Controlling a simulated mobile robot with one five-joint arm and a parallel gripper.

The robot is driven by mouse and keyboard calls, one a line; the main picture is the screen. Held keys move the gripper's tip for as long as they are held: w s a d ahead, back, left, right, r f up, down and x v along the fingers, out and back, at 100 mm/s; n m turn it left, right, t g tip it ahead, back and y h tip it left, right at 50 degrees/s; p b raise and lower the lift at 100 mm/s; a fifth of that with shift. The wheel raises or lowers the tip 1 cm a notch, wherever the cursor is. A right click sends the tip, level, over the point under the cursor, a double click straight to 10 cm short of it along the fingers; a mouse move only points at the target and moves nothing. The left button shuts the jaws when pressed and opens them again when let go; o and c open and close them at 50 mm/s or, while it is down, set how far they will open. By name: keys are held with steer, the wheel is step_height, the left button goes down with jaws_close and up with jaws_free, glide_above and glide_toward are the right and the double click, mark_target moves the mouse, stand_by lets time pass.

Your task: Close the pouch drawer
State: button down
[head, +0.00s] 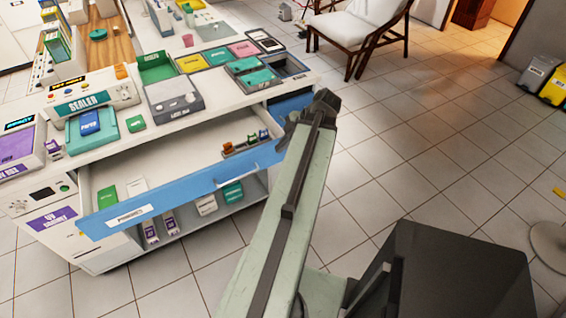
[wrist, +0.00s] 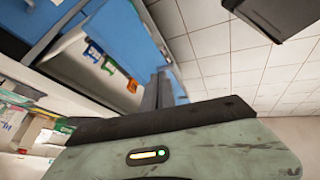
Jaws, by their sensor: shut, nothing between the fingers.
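The pouch drawer (head: 170,198) is pulled out of the white counter; its blue front carries a "POUCHES" label (head: 130,216) and a pale handle (head: 230,181). A green packet (head: 107,196), a white card and a small rack of coloured items (head: 246,143) lie inside. My gripper (head: 318,106) is by the right end of the drawer front, higher in the picture; I cannot tell whether it touches anything. In the wrist view my gripper (wrist: 162,88) has its fingers together with nothing between them, and blue panels (wrist: 120,30) show beyond.
The counter (head: 215,125) holds a sealer (head: 85,103), trays and boxes. A blue panel (head: 290,104) is right of the drawer. A shelf below holds boxes (head: 232,193).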

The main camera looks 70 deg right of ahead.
steer(key=s+d+n+h, duration=0.1)
steer(key=s+d, duration=0.1)
steer(key=s, duration=0.6)
steer(key=shift+t, duration=0.4)
steer(key=w+d+f+b, duration=0.1)
steer(key=w+f+b, duration=0.2)
steer(key=w+d+f+b, duration=0.1)
steer(key=w+f+b, duration=0.1)
steer(key=w+f, duration=0.1)
steer(key=w+d+f+b, duration=0.1)
steer(key=w+f+b, duration=0.1)
steer(key=w+b, duration=0.1)
steer(key=shift+f+b, duration=0.35)
steer(key=shift+f, duration=0.05)
